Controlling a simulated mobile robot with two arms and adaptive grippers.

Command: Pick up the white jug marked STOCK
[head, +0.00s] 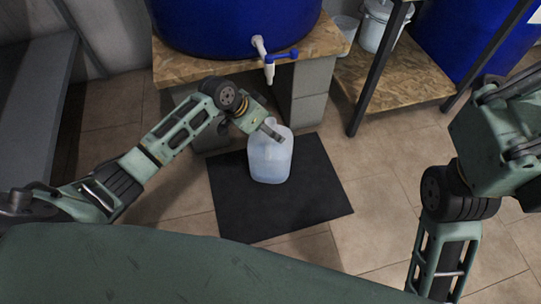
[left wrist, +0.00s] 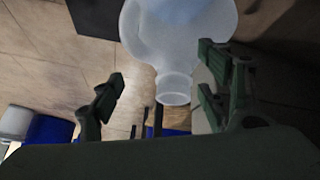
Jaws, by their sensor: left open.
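A whitish translucent jug (head: 270,158) stands upright on a black mat (head: 310,205), below the tap of a blue drum. No STOCK marking is readable on it. My left gripper (head: 270,131) is at the jug's top, by its neck. In the left wrist view the jug (left wrist: 180,35) shows its neck and round mouth between the two dark fingers of my open left gripper (left wrist: 160,95). A gap shows between the neck and the left finger; contact on the right is unclear. My right arm is at the right edge, and its finger state is unclear.
The blue drum (head: 230,22) with a white and blue tap (head: 268,58) sits on a wooden board over grey blocks (head: 308,95). A white bucket (head: 378,25) and dark shelf posts (head: 378,70) stand to the right. Tiled floor around the mat is clear.

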